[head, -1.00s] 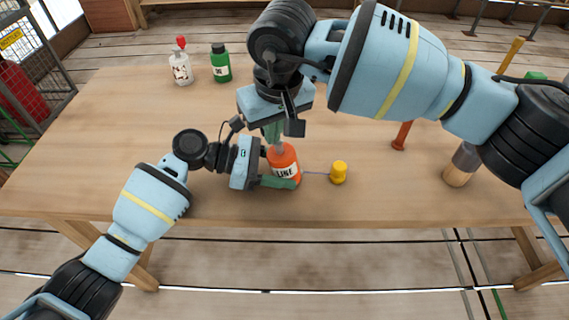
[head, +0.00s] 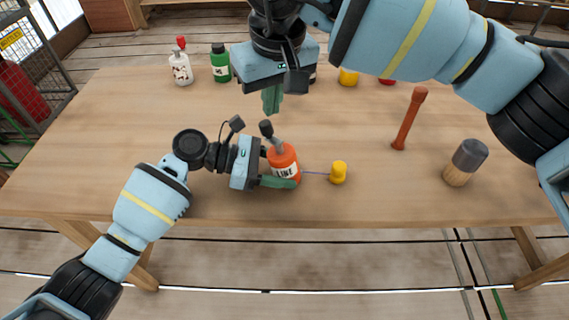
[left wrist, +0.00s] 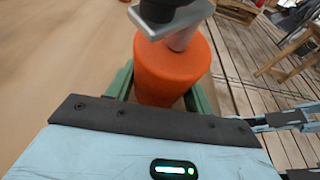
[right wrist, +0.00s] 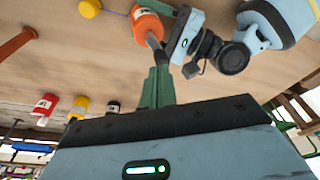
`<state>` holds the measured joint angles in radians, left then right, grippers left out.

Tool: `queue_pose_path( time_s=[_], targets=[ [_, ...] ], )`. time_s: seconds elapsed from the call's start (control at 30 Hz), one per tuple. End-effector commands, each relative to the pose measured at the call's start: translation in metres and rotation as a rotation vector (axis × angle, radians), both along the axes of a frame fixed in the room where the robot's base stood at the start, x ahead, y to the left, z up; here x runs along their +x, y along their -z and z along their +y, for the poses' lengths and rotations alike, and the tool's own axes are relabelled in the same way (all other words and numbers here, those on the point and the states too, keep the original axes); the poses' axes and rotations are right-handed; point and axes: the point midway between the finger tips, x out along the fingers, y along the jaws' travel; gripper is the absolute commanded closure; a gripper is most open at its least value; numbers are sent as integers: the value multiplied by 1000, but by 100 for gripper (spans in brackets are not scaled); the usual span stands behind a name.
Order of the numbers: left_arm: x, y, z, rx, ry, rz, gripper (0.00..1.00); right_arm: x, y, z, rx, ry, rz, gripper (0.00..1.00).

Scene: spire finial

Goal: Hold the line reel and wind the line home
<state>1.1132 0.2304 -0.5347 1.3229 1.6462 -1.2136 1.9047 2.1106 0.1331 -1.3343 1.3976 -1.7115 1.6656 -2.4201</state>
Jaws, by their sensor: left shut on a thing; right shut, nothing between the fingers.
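The orange line reel (head: 284,163), labelled "LINE", stands near the table's front edge. My left gripper (head: 279,174) is shut around its body; the left wrist view shows the orange body (left wrist: 170,75) between the green fingers. A crank with a dark knob (head: 266,129) rises from the reel's top, leaning left. A thin blue line (head: 316,173) runs right from the reel to a small yellow piece (head: 339,172) on the table. My right gripper (head: 271,103) is shut and empty, above and behind the knob, apart from it. The crank also shows in the right wrist view (right wrist: 153,42) beyond its fingertips.
A white bottle (head: 181,69) and a green bottle (head: 220,66) stand at the back left. Yellow (head: 348,77) and red containers stand at the back, partly behind my right arm. A red-orange rod (head: 409,118) and a grey-topped wooden piece (head: 461,165) stand at right. The left tabletop is clear.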

Motion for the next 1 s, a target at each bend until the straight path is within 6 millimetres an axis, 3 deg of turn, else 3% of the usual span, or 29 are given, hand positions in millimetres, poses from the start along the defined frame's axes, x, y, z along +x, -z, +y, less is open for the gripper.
queue_pose_path(
  time_s=[0.3,0.53,0.63,1.0],
  targets=[
    [0,1,0,1,0,1,61,0,-2,0,-1,0,1,99],
    [0,1,0,1,0,1,61,0,-1,-1,47,84,30,69],
    [0,1,0,1,0,1,61,0,-1,-2,111,205,75,56],
    [0,0,0,1,0,1,61,5,-3,-15,378,829,362,56]
  ],
)
